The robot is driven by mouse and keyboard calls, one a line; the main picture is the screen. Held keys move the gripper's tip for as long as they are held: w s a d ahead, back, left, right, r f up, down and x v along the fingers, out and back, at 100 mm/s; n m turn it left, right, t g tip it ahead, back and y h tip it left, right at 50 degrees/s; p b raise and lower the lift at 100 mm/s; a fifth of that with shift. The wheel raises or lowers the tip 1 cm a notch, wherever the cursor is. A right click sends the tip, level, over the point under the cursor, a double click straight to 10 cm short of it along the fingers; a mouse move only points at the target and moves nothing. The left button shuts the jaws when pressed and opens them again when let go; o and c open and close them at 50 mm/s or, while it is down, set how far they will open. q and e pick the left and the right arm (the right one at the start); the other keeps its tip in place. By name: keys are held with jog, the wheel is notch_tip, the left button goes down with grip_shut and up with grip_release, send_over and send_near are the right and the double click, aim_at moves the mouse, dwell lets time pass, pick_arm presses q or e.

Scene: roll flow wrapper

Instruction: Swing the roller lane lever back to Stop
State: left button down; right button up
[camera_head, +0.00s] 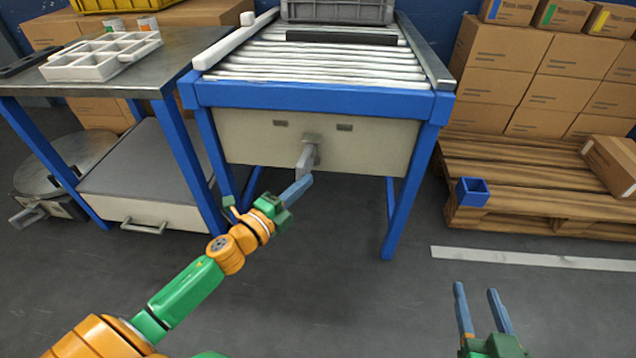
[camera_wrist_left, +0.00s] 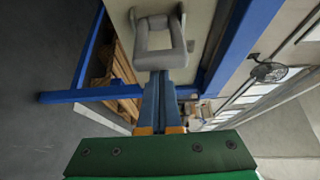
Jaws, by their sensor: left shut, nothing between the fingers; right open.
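The roller lane (camera_head: 320,60) has silver rollers on a blue frame. Its grey lever (camera_head: 304,160) sticks out from the pale front panel (camera_head: 370,150), below the rollers. My left gripper (camera_head: 301,186) is shut and empty just below the lever. In the left wrist view the lever shows as a grey loop-shaped handle (camera_wrist_left: 160,61), straight ahead of the left fingertips (camera_wrist_left: 159,78). The fingertips appear at the handle's near bar; I cannot tell if they touch. No Stop marking is readable. My right gripper (camera_head: 480,298) is open and empty over the floor, at lower right.
A grey crate (camera_head: 338,10) and a dark bar (camera_head: 341,37) are on the rollers. A metal table (camera_head: 165,75) with a white divided tray (camera_head: 92,62) stands left. A wooden pallet (camera_head: 530,162) with cartons (camera_head: 570,55) stands right. The floor in front is clear.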

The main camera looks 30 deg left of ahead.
pick_arm(q)
jog(key=shift+s+a+m+g+h, duration=0.15)
jog(key=shift+a+m+h, duration=0.2)
jog(key=shift+a+h, duration=0.2)
jog(key=shift+s+a+m+g+h, duration=0.15)
jog(key=shift+a+m+h, duration=0.25)
jog(key=shift+a, duration=1.2)
pick_arm(e)
jog(key=shift+w+r+t, duration=0.15)
jog(key=shift+r+t, duration=0.15)
jog(key=shift+r, duration=0.2)
pick_arm(q)
jog(key=shift+w+a+r, duration=0.1)
jog(key=shift+a, duration=0.05)
pick_arm(e)
jog(key=shift+d, duration=0.1)
